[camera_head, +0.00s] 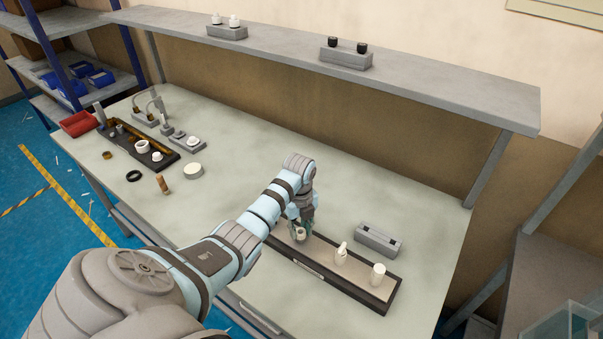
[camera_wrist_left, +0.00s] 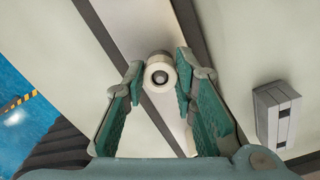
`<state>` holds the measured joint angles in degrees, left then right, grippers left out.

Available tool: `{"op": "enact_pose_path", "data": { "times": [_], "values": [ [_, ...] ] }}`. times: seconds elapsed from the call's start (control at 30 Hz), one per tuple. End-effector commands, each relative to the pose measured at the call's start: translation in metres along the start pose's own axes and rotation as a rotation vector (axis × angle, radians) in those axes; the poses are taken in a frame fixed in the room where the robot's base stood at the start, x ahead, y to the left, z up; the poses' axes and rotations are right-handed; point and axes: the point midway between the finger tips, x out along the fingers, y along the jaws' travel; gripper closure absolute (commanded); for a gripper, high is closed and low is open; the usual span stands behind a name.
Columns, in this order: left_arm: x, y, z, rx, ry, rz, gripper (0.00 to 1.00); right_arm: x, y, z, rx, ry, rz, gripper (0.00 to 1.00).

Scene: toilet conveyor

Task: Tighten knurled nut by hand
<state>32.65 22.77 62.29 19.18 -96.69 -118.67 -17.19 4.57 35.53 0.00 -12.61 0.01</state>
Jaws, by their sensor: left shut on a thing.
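In the left wrist view this white round piece (camera_wrist_left: 159,71) sits between the two green fingertips of the left gripper (camera_wrist_left: 159,74). I cannot make out any knurling, so I cannot tell whether it is the nut. Farther right on the strip stand a white fitting with a narrow top (camera_head: 341,252) and a white cylinder (camera_head: 378,273). My right gripper is not in view.
A grey block (camera_head: 379,240) lies behind the strip. At the table's left are a dark tray with parts (camera_head: 140,148), a red bin (camera_head: 78,123), a white disc (camera_head: 193,171) and a brown cylinder (camera_head: 162,184). A shelf (camera_head: 300,62) overhangs the back. The table's middle is clear.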

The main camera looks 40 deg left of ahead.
Motion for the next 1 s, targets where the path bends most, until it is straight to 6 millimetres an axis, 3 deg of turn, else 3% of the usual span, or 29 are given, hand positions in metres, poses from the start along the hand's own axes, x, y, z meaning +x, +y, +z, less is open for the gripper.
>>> {"op": "enact_pose_path", "data": {
  "times": [0.13,0.17,0.2,0.53,0.8,1.0],
  "values": [
    [-0.001,0.0,0.002,0.003,-0.005,-0.001,0.99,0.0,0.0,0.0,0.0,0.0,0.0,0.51],
    [-0.001,0.0,0.002,0.002,-0.005,-0.001,0.73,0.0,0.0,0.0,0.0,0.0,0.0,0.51],
    [-0.001,0.0,0.002,0.002,-0.005,-0.001,0.68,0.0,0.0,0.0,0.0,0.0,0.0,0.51],
    [-0.002,0.0,0.001,0.0,-0.002,-0.001,0.68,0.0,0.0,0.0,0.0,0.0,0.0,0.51],
    [-0.027,0.0,0.001,0.001,-0.002,-0.001,0.68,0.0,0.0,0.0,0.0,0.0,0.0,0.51],
    [-0.03,0.0,0.0,0.0,0.0,0.0,0.68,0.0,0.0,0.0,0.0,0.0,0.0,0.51]
  ]
}}
